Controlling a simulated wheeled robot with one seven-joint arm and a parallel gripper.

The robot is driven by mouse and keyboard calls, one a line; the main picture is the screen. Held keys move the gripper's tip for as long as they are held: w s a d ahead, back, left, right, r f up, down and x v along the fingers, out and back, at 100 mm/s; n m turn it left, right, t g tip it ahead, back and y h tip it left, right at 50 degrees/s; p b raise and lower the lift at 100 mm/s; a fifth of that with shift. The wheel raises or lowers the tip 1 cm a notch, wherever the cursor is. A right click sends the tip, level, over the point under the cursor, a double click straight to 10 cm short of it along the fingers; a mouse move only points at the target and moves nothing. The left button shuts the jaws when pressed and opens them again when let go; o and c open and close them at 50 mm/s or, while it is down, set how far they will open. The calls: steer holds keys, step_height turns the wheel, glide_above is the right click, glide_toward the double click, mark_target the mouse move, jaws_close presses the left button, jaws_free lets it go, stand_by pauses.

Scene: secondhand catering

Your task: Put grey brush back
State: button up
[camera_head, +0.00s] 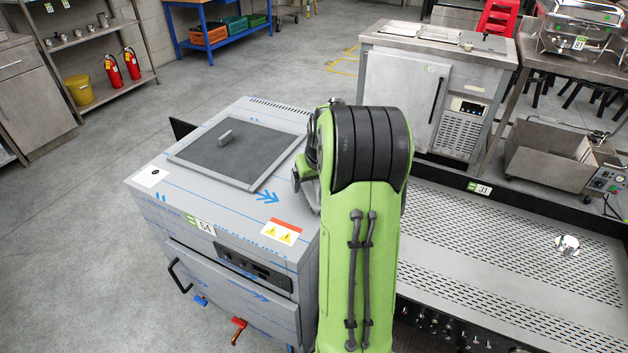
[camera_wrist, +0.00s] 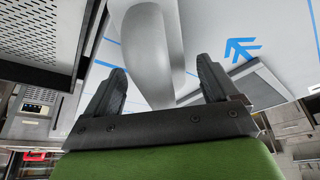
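A smooth grey curved piece (camera_wrist: 152,45), which may be the grey brush, fills the middle of the wrist view; its upper end runs out of the picture. My gripper (camera_wrist: 160,72) has its two black fingers apart, one on each side of this piece, with gaps showing. I cannot see either finger pressing on it. In the head view my arm hides most of the gripper, beside the right edge of the steel appliance (camera_head: 262,113). I cannot make out a brush clearly there.
A perforated steel counter (camera_head: 500,262) is at the right. A steel cabinet (camera_head: 400,85) stands behind. The floor at left is open.

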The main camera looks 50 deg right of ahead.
steer(key=shift+r, duration=0.1)
steer(key=p+v, duration=0.3)
steer(key=v, duration=0.9)
steer(key=shift+s+a+p, duration=0.1)
steer(key=shift+p, duration=0.2)
steer(key=s+a+r+n, duration=0.2)
steer(key=a+r+n, duration=0.15)
steer(key=a, duration=1.25)
steer(key=s+a+f+n+t+y, duration=0.1)
steer(key=s+a+n+y, duration=0.1)
steer(key=s+a, duration=1)
steer(key=shift+s+a+t, duration=0.4)
steer(key=shift+a, duration=0.15)
steer(key=shift+f, duration=0.1)
